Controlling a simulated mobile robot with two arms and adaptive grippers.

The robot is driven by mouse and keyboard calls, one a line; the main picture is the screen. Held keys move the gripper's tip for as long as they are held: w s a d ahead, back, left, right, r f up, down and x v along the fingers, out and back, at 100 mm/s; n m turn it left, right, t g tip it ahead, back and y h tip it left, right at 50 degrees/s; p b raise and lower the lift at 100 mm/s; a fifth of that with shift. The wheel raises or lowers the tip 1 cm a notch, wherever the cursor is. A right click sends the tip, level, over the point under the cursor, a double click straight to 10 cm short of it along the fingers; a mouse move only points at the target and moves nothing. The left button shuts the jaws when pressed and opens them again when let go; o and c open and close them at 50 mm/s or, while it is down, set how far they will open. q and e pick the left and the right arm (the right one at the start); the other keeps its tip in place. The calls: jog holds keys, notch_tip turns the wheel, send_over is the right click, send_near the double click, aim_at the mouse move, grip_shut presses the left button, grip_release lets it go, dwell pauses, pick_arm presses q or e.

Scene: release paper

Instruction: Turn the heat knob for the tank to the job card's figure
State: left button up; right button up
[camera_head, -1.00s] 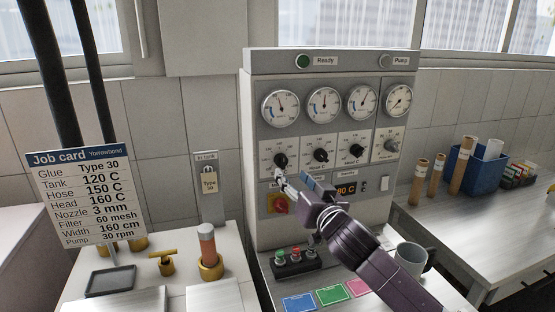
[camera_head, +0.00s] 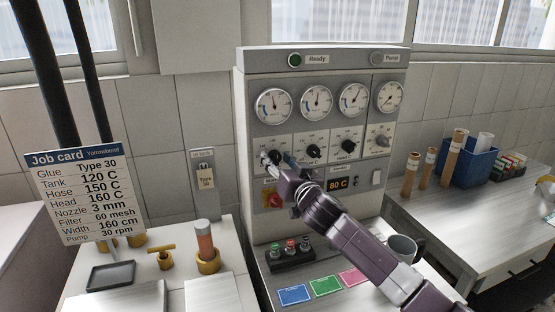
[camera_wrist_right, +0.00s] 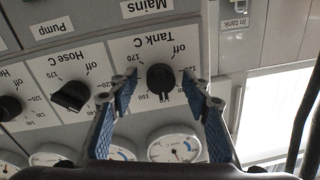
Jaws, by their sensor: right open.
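The dark tank heat knob (camera_head: 274,157) is at the left of the knob row on the grey control panel. In the right wrist view, which looks upside down, the knob (camera_wrist_right: 160,78) sits on a plate marked "Tank C" with a number scale and "off". My right gripper (camera_head: 276,163) is open at this knob. Its blue-padded fingers (camera_wrist_right: 160,84) show on either side of the knob, with a gap on each side; contact is not visible. The job card (camera_head: 76,195) at the left reads Tank 120 C. My left gripper is not in view.
The hose knob (camera_wrist_right: 70,96) is close beside the tank knob. Gauges (camera_head: 273,105) sit above the knobs. A display (camera_head: 337,184) reading 80 C and a red switch (camera_head: 273,200) are below. A mug (camera_head: 402,247) stands under my right arm.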

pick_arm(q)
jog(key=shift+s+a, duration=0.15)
pick_arm(e)
jog(key=shift+c, duration=0.3)
jog(key=shift+c, duration=1.4)
jog(key=c, duration=0.8)
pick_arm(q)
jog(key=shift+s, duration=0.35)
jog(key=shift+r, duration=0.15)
pick_arm(e)
jog(key=shift+n, duration=0.3)
